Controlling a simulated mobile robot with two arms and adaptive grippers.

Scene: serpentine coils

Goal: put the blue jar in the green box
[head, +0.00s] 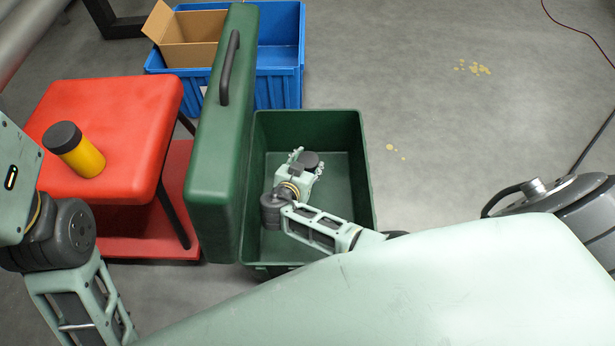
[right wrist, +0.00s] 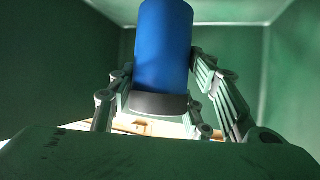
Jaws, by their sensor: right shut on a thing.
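The green box (head: 365,190) stands open on the floor in the middle of the head view. My right gripper (head: 305,165) is down inside it, near the middle. It is shut on the blue jar, whose dark lid (head: 312,159) shows between the fingers. In the right wrist view the blue jar (right wrist: 163,45) is between the two fingers (right wrist: 160,92), with green walls around it. I cannot tell whether the jar touches the box floor. Part of my left arm shows at the left edge, but its gripper is out of view.
A red stool (head: 135,105) holds a yellow jar (head: 80,155) with a dark lid. A blue crate (head: 280,75) with a cardboard box (head: 190,40) is behind. Floor to the right is mostly clear.

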